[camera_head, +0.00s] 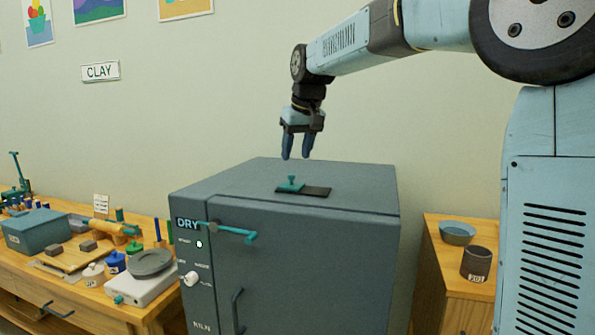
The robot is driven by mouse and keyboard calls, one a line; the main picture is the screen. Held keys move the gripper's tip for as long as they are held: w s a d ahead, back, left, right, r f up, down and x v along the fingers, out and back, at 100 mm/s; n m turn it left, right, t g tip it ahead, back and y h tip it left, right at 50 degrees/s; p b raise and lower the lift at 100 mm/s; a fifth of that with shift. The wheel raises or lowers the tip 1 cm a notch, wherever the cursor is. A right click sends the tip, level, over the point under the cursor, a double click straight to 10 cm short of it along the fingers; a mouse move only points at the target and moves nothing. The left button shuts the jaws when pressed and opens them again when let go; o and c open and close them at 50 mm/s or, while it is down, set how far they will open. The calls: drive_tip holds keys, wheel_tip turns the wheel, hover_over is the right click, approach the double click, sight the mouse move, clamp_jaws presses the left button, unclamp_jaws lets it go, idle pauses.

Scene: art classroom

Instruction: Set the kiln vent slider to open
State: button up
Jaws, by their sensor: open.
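The kiln (310,270) is a grey-blue box in the middle of the view. On its top lies a dark vent plate (317,191). A teal slider (290,185) with an upright knob sits at the left end of the plate. My gripper (296,156) is open and empty, pointing down above the kiln top. In the picture its fingertips are just above the slider knob, apart from it. The dark part of the plate shows to the right of the slider. What lies under the slider is hidden.
A teal lever (232,231) juts from the kiln's upper front, near a DRY label and a white knob (191,279). A crowded workbench (140,311) stands at left. A wooden cabinet (455,285) with a bowl (457,233) and dark cup (476,263) stands at right.

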sight(291, 175)
drive_tip(key=x, duration=0.6)
drive_tip(key=shift+w+f, duration=0.1)
drive_tip(key=shift+f, duration=0.15)
clamp_jaws()
idle(0.5)
